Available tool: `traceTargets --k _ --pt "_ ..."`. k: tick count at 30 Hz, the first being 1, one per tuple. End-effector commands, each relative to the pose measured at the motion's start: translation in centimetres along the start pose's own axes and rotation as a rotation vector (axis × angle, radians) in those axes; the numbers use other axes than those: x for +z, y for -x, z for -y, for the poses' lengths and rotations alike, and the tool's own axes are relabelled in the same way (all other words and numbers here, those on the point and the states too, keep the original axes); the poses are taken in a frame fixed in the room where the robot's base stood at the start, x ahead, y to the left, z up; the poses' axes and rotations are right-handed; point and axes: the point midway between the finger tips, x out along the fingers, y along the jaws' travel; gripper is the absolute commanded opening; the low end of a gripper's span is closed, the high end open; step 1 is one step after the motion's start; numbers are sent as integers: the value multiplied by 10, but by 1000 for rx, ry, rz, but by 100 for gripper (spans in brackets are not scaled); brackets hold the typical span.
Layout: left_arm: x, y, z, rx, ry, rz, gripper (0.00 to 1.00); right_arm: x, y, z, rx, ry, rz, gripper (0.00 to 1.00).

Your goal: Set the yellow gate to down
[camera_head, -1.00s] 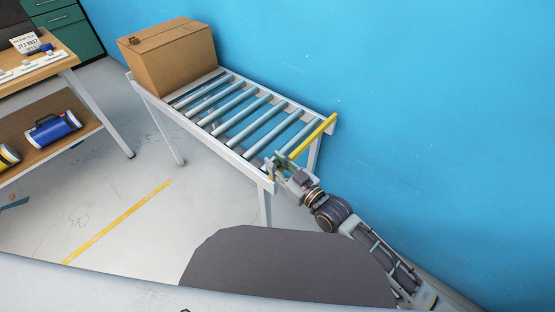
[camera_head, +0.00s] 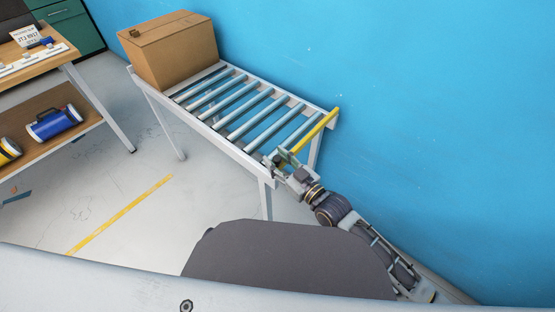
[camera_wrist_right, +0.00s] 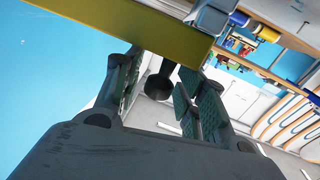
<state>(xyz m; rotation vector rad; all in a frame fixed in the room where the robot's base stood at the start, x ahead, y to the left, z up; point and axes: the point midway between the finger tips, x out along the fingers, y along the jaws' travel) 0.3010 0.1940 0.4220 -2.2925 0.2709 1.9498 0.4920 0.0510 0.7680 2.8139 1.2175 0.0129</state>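The yellow gate (camera_head: 316,131) is a straight bar across the near right end of the roller conveyor (camera_head: 214,127). In the right wrist view the yellow bar (camera_wrist_right: 125,28) crosses the top, close above my fingers. My right gripper (camera_head: 279,161) is at the bar's near end, by the conveyor's front corner, and partly hides it. In the wrist view the right gripper's fingers (camera_wrist_right: 158,98) are apart, with a dark round knob (camera_wrist_right: 159,86) showing in the gap; I cannot tell whether they touch it. My left gripper is not in view.
A cardboard box (camera_head: 172,50) sits on the conveyor's far end. A blue wall (camera_head: 440,120) runs close behind the conveyor and my right arm. A wooden workbench (camera_head: 50,66) with a lower shelf stands at left. The floor between them is clear.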

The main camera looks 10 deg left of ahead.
Motion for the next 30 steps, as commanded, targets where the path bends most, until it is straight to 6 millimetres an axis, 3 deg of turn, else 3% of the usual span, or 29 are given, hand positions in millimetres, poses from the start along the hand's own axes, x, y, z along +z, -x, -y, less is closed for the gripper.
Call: traceTargets --k 1,14,30 --pt "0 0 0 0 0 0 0 8 1 4 -5 -4 17 46" --pt "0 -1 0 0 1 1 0 9 6 4 -5 -3 19 46" --pt "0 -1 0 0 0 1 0 6 54 2 -3 -2 12 46"
